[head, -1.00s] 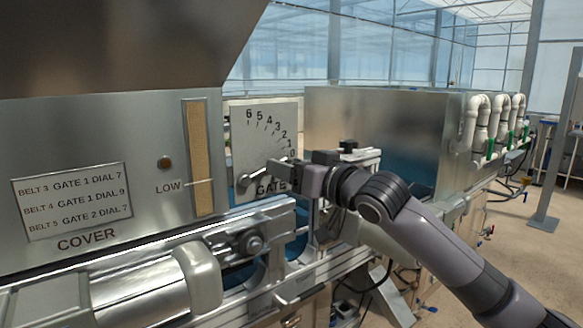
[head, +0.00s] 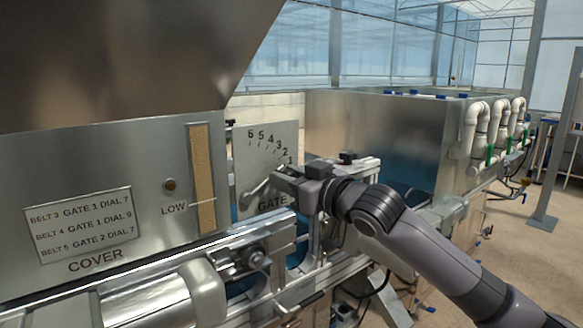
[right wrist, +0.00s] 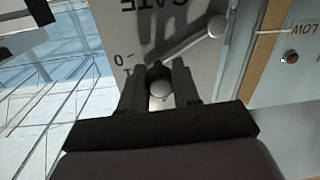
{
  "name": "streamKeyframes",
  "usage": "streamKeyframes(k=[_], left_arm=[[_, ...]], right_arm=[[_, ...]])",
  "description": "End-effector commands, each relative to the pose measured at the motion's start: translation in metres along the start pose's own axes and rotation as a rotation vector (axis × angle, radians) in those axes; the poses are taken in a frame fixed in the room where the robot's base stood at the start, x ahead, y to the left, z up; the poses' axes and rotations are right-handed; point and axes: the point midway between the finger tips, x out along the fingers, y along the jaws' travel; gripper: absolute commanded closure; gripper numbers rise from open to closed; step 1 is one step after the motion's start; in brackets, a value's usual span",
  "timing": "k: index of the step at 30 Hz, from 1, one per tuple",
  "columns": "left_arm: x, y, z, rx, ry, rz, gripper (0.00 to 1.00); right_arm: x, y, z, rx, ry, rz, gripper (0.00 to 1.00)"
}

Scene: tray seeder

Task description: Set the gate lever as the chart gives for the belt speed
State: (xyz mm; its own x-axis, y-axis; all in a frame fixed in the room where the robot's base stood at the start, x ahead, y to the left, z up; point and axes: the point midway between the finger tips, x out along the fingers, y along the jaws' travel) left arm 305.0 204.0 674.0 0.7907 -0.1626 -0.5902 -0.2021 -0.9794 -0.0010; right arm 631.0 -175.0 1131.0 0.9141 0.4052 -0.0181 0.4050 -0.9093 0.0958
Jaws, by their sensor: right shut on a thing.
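The gate lever (head: 258,191) is a grey arm on a plate (head: 243,155) marked GATE, with a scale from 0 to 6. My right gripper (head: 279,178) is shut on the lever's knob. In the right wrist view the knob (right wrist: 160,88) sits between the fingers, and the lever points near the 1. The gripper hides the low end of the scale in the head view. The chart (head: 82,226) reads belt 3 gate 1 dial 7, belt 4 gate 1 dial 9, belt 5 gate 2 dial 7. No belt speed dial shows. My left gripper is out of view.
The steel cover panel (head: 120,160), with a LOW-marked sight strip (head: 203,165), stands left of the gate plate. A metal roller (head: 150,300) and rail lie below. A large steel box (head: 375,135) stands behind my right arm.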

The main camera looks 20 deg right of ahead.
Motion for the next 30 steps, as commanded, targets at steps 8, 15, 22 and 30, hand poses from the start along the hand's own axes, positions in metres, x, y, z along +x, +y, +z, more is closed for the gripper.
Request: streamKeyframes(k=[8,15,22,30], left_arm=[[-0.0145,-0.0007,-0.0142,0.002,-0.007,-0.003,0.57],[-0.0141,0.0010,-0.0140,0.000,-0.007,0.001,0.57],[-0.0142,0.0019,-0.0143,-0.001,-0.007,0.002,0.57],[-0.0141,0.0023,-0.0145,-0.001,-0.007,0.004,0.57]], right_arm=[[0.0000,-0.0045,-0.0110,-0.121,-0.008,0.000,1.00],[0.0001,-0.0050,-0.0097,-0.132,-0.008,0.001,1.00],[0.0001,-0.0049,-0.0096,-0.131,-0.007,0.001,0.43],[-0.0006,-0.0047,-0.0092,-0.130,-0.009,0.001,0.43]])
